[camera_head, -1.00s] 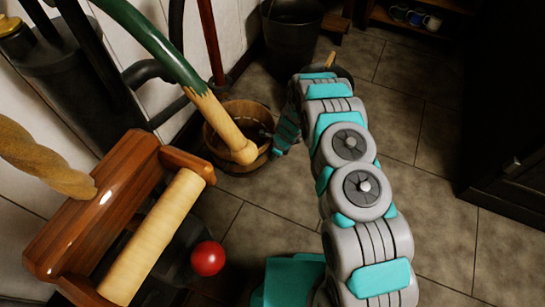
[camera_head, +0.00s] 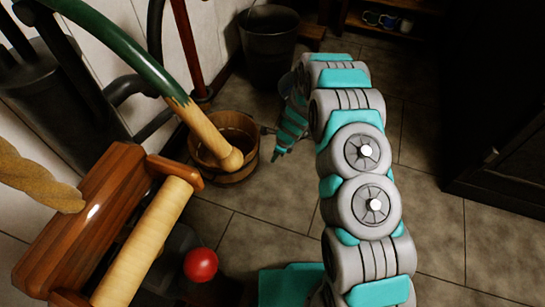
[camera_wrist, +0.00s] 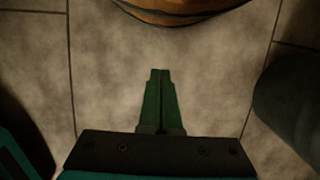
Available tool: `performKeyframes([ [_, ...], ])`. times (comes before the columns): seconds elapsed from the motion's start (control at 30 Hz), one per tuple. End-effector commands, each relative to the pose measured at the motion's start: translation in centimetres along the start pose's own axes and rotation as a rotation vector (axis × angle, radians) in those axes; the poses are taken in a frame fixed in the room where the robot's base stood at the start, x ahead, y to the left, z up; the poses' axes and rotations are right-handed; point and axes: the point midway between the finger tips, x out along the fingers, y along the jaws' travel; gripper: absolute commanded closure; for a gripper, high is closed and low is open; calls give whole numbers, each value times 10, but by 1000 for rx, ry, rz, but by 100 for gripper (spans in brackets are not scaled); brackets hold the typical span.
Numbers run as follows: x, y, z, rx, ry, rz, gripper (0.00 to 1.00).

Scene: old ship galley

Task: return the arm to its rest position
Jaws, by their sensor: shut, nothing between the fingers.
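My gripper (camera_head: 277,155) hangs at the end of my arm in the head view, pointing down beside the right side of the wooden bucket. In the wrist view its two green fingers (camera_wrist: 160,90) lie together, shut, with nothing between them and the tiled floor beyond. My arm (camera_head: 355,150) rises from the bottom right of the head view and bends over at the far end.
The wooden bucket (camera_head: 243,170) stands on the floor left of my gripper; its rim also shows in the wrist view (camera_wrist: 180,12). A dark metal bucket (camera_head: 268,50) stands behind. A black cabinet (camera_head: 500,190) is at right. Open tiled floor (camera_head: 430,232) lies between.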

Motion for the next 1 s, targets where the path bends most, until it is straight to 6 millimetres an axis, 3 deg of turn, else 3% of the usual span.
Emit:
performKeyframes([
  [0.37,-13,1,4,-28,-5,4,100],
  [0.57,-72,10,23,-199,-33,20,100],
  [0.8,-159,38,37,-474,-57,53,100],
  [1.0,-226,71,36,-699,-63,82,100],
])
